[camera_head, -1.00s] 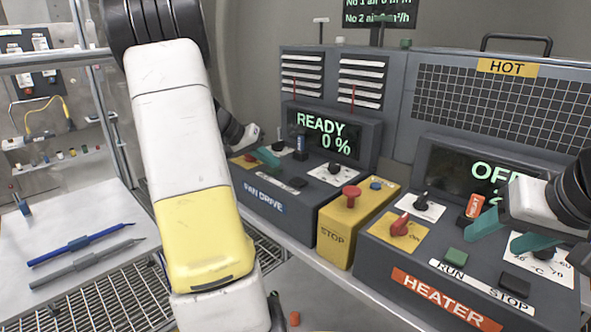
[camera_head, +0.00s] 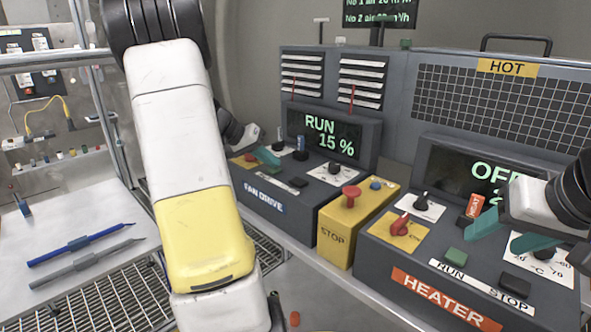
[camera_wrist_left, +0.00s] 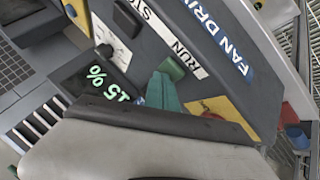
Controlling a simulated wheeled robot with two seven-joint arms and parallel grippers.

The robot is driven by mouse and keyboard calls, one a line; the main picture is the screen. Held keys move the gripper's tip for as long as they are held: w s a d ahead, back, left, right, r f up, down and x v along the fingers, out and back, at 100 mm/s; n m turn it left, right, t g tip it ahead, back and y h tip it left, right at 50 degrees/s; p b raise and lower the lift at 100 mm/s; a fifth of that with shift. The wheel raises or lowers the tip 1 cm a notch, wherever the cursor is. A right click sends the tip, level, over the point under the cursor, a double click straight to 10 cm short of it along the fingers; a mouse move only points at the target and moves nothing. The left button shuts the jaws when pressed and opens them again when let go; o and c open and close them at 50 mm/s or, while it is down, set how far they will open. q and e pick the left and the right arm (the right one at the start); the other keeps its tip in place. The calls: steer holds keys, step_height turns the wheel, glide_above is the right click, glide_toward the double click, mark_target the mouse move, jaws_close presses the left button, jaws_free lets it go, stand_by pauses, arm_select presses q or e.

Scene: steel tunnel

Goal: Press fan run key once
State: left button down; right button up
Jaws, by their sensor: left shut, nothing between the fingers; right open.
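The fan drive box (camera_head: 262,208) has a display (camera_head: 325,138) reading RUN 15 %. My left gripper (camera_head: 267,156) is shut and empty, with its teal fingertips low over the left part of the fan drive panel. In the left wrist view, the green fan run key (camera_wrist_left: 172,69) sits beside the RUN label (camera_wrist_left: 186,57), right at the tip of my left gripper (camera_wrist_left: 163,88). I cannot tell whether the tip touches the key. The black fan stop key (camera_head: 297,182) is clear. My right gripper (camera_head: 512,232) is open and empty above the heater panel.
A yellow stop box (camera_head: 335,238) with a red button (camera_head: 351,193) stands between the fan drive and the heater box (camera_head: 385,270). The heater has its own green run key (camera_head: 454,256).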

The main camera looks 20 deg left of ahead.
mark_target(271, 170)
arm_select(q)
steer(key=shift+r, duration=0.6)
steer(key=shift+r, duration=2.5)
